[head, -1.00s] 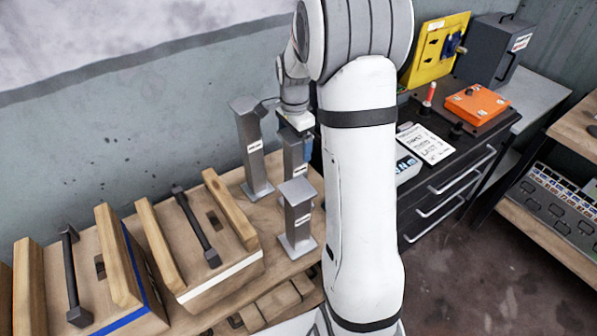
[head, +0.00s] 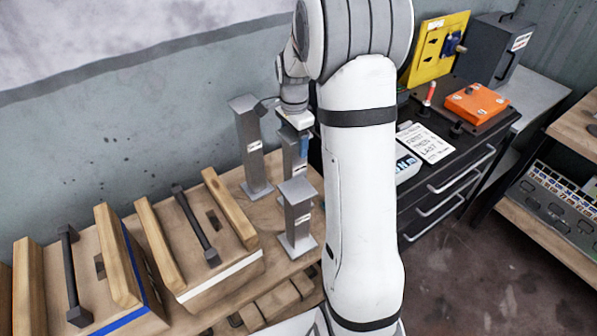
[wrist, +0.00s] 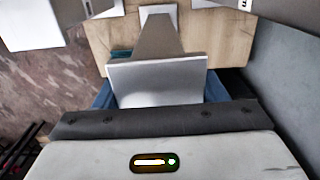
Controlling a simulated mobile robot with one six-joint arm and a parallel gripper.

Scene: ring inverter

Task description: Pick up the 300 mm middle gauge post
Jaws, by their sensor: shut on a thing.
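Three grey metal gauge posts with square caps and white labels are grouped on the wooden bench. The middle post (head: 292,158) is between the tall rear post (head: 252,147) and the shorter front post (head: 297,218). My gripper (head: 298,140) points down and is shut on the middle post near its top. In the wrist view its grey cap (wrist: 157,82) sits between the blue jaw pads, with the shaft (wrist: 163,35) running away below. The front post hides its lower part in the head view, so I cannot tell whether its base touches the bench.
The front and rear posts stand close beside the held one. Wooden blocks with dark handles (head: 196,225) fill the bench's left. My arm hides part of the bench's right end. A dark drawer cabinet with an orange box (head: 476,103) stands to the right.

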